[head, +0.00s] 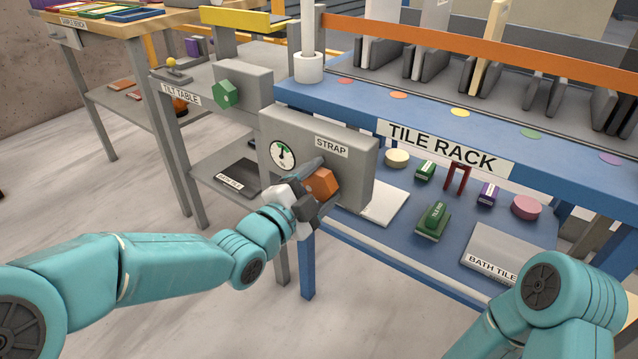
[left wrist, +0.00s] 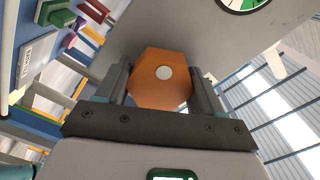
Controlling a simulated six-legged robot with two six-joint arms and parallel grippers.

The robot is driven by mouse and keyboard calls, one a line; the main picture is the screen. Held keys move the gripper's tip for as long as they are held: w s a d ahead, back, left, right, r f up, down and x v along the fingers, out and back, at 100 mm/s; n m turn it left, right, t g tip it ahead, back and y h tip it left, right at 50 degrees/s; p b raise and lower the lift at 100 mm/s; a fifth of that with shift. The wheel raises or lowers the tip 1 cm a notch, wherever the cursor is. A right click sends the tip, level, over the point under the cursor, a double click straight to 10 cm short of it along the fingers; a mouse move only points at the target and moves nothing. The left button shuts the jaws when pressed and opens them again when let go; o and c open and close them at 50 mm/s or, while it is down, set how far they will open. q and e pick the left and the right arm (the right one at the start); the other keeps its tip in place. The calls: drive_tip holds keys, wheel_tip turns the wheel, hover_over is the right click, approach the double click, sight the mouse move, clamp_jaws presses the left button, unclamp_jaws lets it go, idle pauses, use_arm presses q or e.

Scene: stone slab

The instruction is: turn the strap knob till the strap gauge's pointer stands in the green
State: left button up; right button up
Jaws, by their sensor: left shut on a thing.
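The strap knob (head: 322,183) is an orange hexagonal knob on the front of the grey box labelled STRAP (head: 331,148). My left gripper (head: 312,196) is shut on it, with one finger on either side. In the left wrist view the knob (left wrist: 161,77) shows a pale centre dot and sits between the fingers. The strap gauge (head: 283,154) is a round white dial left of the label, with green on it. Its pointer is too small to read surely. In the left wrist view only the gauge's edge (left wrist: 243,4) shows, at the top. My right gripper is out of view.
The blue tile rack (head: 400,115) stands behind and right, with blocks, a brush-like green item (head: 433,220) and a bath tile box (head: 508,258) on its lower shelf. A tilt table with a green knob (head: 225,94) stands left. The floor in front is clear.

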use_arm(q)
drive_tip(key=o, duration=1)
drive_tip(key=shift+c, duration=0.2)
drive_tip(key=p+v, duration=0.3)
drive_tip(key=v, duration=1.3)
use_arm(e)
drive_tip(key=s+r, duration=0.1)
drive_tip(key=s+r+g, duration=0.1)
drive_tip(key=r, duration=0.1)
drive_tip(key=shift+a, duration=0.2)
use_arm(q)
drive_tip(key=shift+s+a, duration=0.1)
drive_tip(key=shift+s, duration=0.05)
